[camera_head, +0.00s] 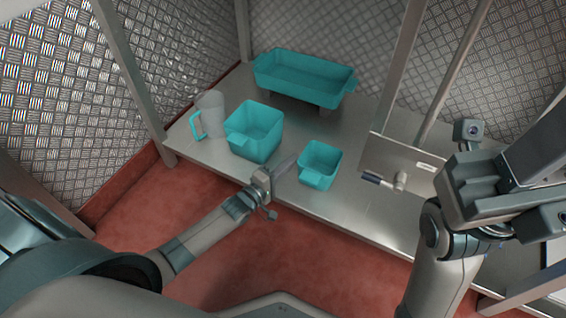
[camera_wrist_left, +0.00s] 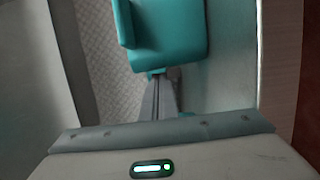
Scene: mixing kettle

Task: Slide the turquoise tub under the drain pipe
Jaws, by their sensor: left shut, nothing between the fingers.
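Two turquoise tubs stand on the metal table: a larger square one (camera_head: 256,132) left of centre and a smaller one (camera_head: 320,165) to its right. My left gripper (camera_head: 286,166) reaches in between them, its fingers shut and empty. In the left wrist view the closed fingers (camera_wrist_left: 163,92) point at the near edge of a turquoise tub (camera_wrist_left: 168,35); I cannot tell whether they touch it. A short pipe with a dark-handled valve (camera_head: 399,181), likely the drain, sticks out right of the smaller tub.
A clear jug with a turquoise handle (camera_head: 211,115) stands at the table's left. A long turquoise tray (camera_head: 305,77) rests on supports at the back. A metal panel and posts stand at the right. Some bare metal lies between the smaller tub and the pipe.

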